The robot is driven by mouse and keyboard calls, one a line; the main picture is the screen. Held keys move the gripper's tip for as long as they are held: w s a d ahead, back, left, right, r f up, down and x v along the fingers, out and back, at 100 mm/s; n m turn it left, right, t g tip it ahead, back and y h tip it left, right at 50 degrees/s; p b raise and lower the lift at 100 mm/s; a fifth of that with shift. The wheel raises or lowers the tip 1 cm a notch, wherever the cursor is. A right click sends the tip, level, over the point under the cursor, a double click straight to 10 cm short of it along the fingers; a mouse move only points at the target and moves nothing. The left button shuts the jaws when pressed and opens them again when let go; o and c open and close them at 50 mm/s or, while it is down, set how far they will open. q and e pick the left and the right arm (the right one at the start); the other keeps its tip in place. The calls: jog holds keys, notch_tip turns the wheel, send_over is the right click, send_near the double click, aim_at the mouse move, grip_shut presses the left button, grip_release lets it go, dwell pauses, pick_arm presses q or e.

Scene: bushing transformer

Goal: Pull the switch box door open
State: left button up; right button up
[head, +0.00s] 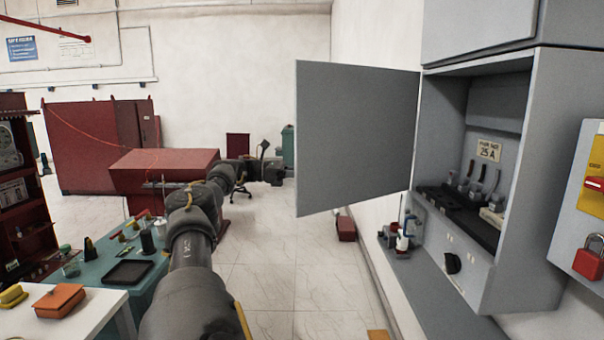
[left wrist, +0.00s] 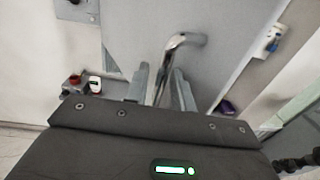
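The grey switch box (head: 545,180) is on the right in the head view. Its door (head: 355,135) stands wide open, swung out to the left, and the inside is exposed. My left arm reaches forward from the bottom; its fingertips cannot be made out in the head view. In the left wrist view, the left gripper (left wrist: 160,85) is at the door's outer face (left wrist: 240,25). Its two fingers are apart, on either side of the chrome handle (left wrist: 186,40), with gaps showing beside the bar. My right gripper is not in view.
A red padlock (head: 588,262) hangs on a panel at the far right. A teal table (head: 125,290) with small items and a white table (head: 75,325) stand at lower left. A red bench (head: 165,165) lies beyond the arm. Tiled floor below the door is mostly clear.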

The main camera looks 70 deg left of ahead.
pick_arm(q)
jog(key=p+v, duration=0.2)
jog(key=v, duration=0.5)
jog(key=shift+s, duration=0.25)
jog(key=shift+a, duration=0.1)
